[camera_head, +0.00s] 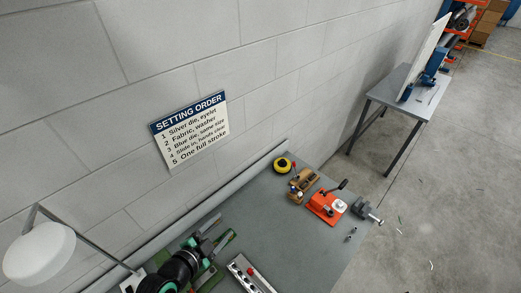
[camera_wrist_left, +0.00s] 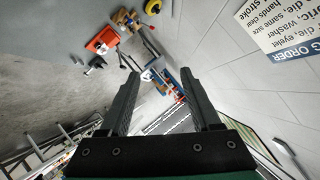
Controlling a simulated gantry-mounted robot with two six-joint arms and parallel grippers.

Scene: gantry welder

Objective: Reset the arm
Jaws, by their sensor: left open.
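My left gripper (camera_head: 217,231) is low in the head view, over the near part of the grey bench (camera_head: 263,214). In the left wrist view, its two dark fingers (camera_wrist_left: 159,74) stand well apart with nothing between them. My left arm, black with green bands, comes in from the bottom edge of the head view. My right gripper shows in neither view.
Along the bench lie a yellow tape roll (camera_head: 283,165), a wooden block with small tools (camera_head: 302,184), an orange press (camera_head: 325,206), a grey vise (camera_head: 366,211) and a metal rail (camera_head: 247,275). The wall bears a sign (camera_head: 189,129). A white lamp (camera_head: 39,254) stands left.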

